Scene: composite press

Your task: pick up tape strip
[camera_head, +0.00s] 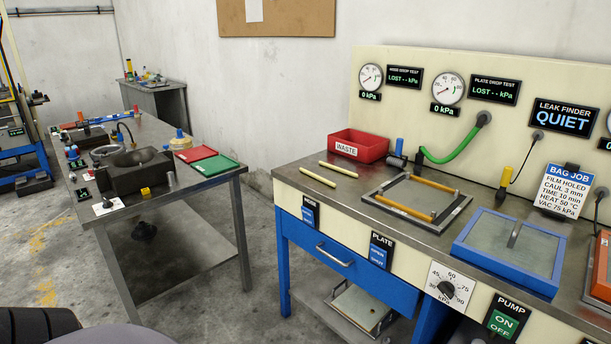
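Pale yellow strips lie on the metal bench top near its left end, in front of the red waste bin; one pale yellow strip (338,169) lies closest to the bin. Two orange-yellow strips lie along a framed plate to the right: a far orange strip (433,184) and a near orange strip (403,208). I cannot tell which of these the task calls the tape strip. Neither of my grippers is in view.
The red waste bin (359,146) stands at the back of the bench. The framed plate (462,208) and a blue-framed glass lid (510,252) take up the middle. A green hose (455,152) arches behind. A side table (225,180) with trays stands left, across a floor gap.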

